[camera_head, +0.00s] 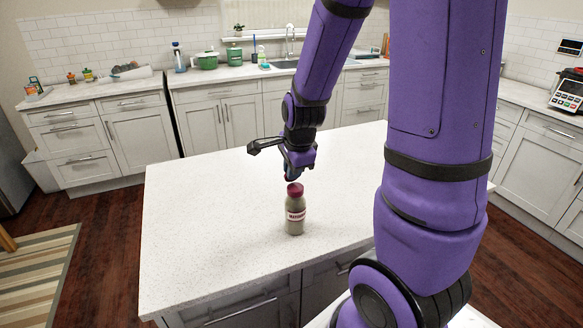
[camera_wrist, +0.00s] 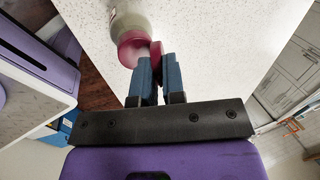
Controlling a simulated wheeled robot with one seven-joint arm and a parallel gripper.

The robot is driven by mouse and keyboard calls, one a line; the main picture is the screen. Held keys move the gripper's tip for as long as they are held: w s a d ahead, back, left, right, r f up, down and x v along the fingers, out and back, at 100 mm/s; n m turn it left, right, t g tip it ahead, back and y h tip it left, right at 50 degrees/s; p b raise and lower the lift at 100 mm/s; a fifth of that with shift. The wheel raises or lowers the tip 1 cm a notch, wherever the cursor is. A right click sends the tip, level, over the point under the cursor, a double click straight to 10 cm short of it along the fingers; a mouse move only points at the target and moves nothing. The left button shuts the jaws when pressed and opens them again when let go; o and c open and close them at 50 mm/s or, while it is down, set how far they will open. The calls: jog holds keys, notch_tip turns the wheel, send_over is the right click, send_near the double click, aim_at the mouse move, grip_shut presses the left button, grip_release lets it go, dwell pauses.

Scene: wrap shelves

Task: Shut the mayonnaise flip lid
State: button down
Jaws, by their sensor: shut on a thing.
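The mayonnaise bottle (camera_head: 296,225) stands upright on the white island counter, with a pale body, a label and a dark red cap (camera_head: 295,189). In the wrist view its red cap (camera_wrist: 132,49) shows from above. The red flip lid (camera_wrist: 156,51) stands up at the cap's side, apart from the cap's top. My gripper (camera_wrist: 159,57) has its blue fingers shut on the flip lid. In the head view my gripper (camera_head: 289,178) is just above the cap, and its fingertips are small and partly hidden.
The island counter (camera_head: 200,220) is otherwise clear around the bottle. The bottle stands near its front edge. Green pots (camera_head: 207,61) and a sink (camera_head: 285,64) are on the back counter, far from my gripper. A scale (camera_head: 568,92) stands at far right.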

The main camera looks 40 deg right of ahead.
jog(key=shift+s+t, duration=0.2)
jog(key=shift+t, duration=0.2)
jog(key=c, duration=1.2)
grip_release()
jog(key=v, duration=1)
jog(key=shift+r, duration=0.3)
jog(key=shift+s+a, duration=0.1)
